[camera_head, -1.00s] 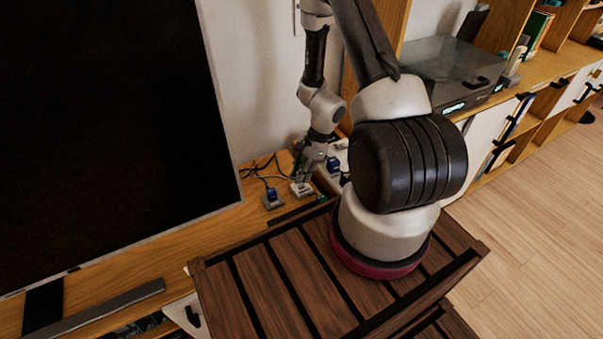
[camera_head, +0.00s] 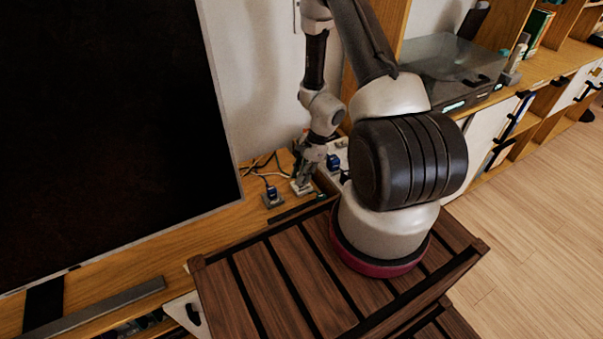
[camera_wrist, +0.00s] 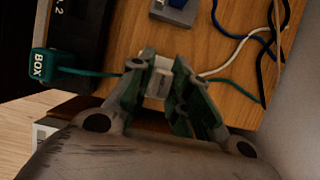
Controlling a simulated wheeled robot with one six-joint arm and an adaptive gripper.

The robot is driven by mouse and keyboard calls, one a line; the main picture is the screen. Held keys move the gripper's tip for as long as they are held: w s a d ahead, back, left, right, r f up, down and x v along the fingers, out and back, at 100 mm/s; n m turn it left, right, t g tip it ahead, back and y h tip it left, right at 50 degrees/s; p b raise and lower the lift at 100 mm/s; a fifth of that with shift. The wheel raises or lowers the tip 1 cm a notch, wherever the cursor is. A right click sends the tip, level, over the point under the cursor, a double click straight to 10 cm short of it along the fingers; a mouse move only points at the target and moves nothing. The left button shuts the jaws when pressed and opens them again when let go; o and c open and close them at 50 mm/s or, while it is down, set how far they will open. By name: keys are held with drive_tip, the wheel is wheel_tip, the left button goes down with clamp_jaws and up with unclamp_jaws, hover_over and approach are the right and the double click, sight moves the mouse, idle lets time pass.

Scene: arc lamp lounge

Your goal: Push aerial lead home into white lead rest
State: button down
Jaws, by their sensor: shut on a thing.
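My gripper (camera_wrist: 162,92) is shut on the aerial lead's end, seen from above in the wrist view. A white lead (camera_wrist: 222,67) runs off to the right from the fingers; I take this as the aerial lead. A pale block (camera_wrist: 161,77) shows between and just beyond the fingertips, seemingly the white lead rest. The fingers hide where plug and rest meet, so I cannot tell how deep the plug sits. In the head view my gripper (camera_head: 303,178) points down at the white lead rest (camera_head: 301,190) on the wooden cabinet top.
A blue plug (camera_head: 271,191) stands in a grey rest (camera_head: 272,202) just left. Other leads curl behind. The large dark screen (camera_head: 100,130) stands left; a slatted wooden surface (camera_head: 275,285) is in front.

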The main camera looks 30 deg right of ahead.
drive_tip(key=shift+f, duration=0.8)
drive_tip(key=c, duration=1.3)
unclamp_jaws()
drive_tip(key=shift+o, duration=0.2)
drive_tip(key=v, duration=1.2)
